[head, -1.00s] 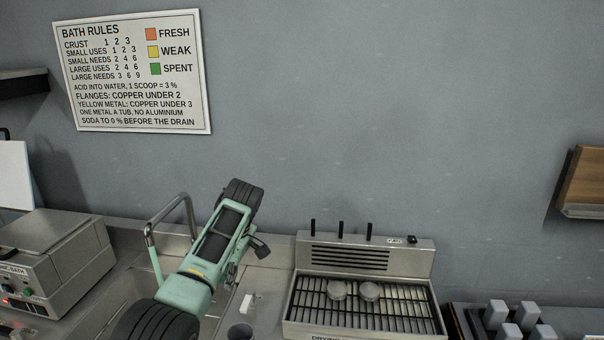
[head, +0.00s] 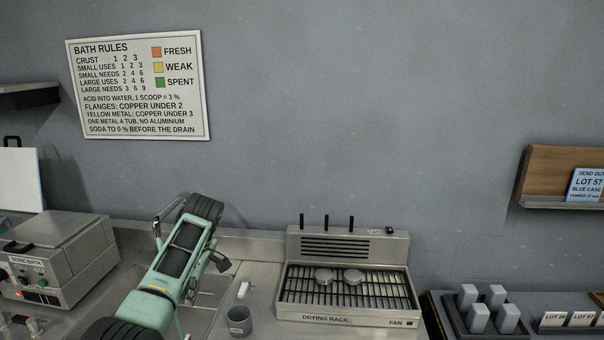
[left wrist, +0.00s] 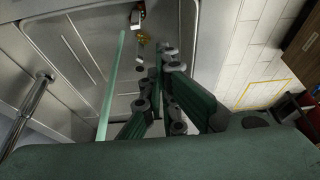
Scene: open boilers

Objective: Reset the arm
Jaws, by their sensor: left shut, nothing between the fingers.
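My left arm (head: 178,260) rises from the lower left in the head view, bent over the sink, its upper joint near the wall. Its gripper is hard to make out there. In the left wrist view, my left gripper (left wrist: 156,75) has its dark green fingers together, with nothing held. It hangs over the metal sink basin (left wrist: 85,70). A few small things, one orange, lie beyond the fingertips. My right gripper is not in view.
The drying rack (head: 345,302) with two round metal pieces stands right of the arm. A grey cup (head: 239,322) sits between them. The sonic bath (head: 62,262) is on the left. A tray of grey blocks (head: 455,315) is at the right.

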